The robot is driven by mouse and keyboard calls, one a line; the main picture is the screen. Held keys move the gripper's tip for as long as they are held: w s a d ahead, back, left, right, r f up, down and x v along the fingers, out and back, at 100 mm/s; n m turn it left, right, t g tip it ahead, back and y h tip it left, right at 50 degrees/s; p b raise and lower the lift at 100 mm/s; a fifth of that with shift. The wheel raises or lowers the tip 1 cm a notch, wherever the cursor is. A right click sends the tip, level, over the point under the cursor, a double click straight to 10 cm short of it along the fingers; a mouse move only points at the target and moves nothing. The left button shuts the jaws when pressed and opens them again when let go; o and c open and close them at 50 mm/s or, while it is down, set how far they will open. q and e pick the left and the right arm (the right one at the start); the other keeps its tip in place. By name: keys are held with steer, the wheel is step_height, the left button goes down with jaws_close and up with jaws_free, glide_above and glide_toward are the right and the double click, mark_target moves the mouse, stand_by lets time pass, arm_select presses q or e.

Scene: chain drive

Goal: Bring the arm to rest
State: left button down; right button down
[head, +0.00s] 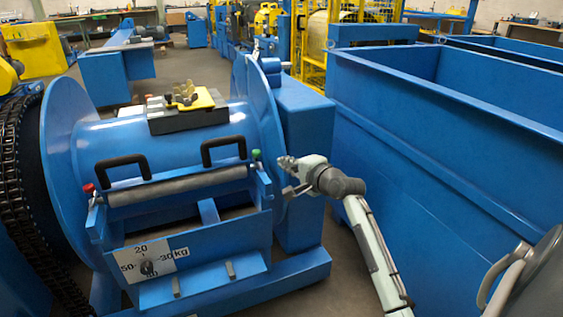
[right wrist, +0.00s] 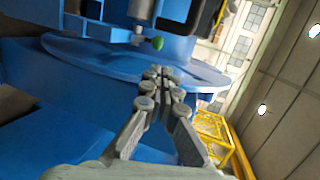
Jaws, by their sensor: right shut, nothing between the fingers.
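My right gripper (head: 287,176) is shut and empty in the head view, just right of the blue drum machine (head: 160,145). In the right wrist view its fingers (right wrist: 158,75) are together, pointing toward the machine's round blue flange (right wrist: 205,72). A green-tipped lever (head: 256,156) is close to the fingertips; its green knob also shows in the right wrist view (right wrist: 157,43). I cannot tell whether the fingers touch the machine. My left gripper is not in view.
A large blue open bin (head: 440,150) stands close to my right arm. The machine has two black handles (head: 224,150), a red-tipped lever (head: 89,188), a weight dial (head: 147,267) and a heavy chain (head: 15,170) at left. Grey floor (head: 335,270) shows between machine and bin.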

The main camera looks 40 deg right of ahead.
steer(key=shift+f, duration=0.1)
stand_by(0.4)
steer(key=s+a+f+n+g, duration=0.2)
steer(key=s+a+f+n, duration=0.1)
steer(key=f, duration=0.4)
steer(key=s+a+f+n+g, duration=0.2)
steer(key=s+a+f+n, duration=0.1)
steer(key=f, duration=0.4)
steer(key=s+a+f+n+g, duration=0.2)
steer(key=s+a+f+n, duration=0.1)
steer(key=s+f, duration=0.4)
steer(key=s+a+f+n+g, duration=0.3)
steer(key=s+f+n, duration=0.3)
steer(key=s+f, duration=0.2)
steer(key=s+a+f+n+g, duration=0.3)
steer(key=s+f, duration=0.5)
steer(key=s, duration=0.3)
steer(key=shift+s+a+f+n, duration=0.25)
steer(key=shift+a+n, duration=0.5)
steer(key=shift+n, duration=0.45)
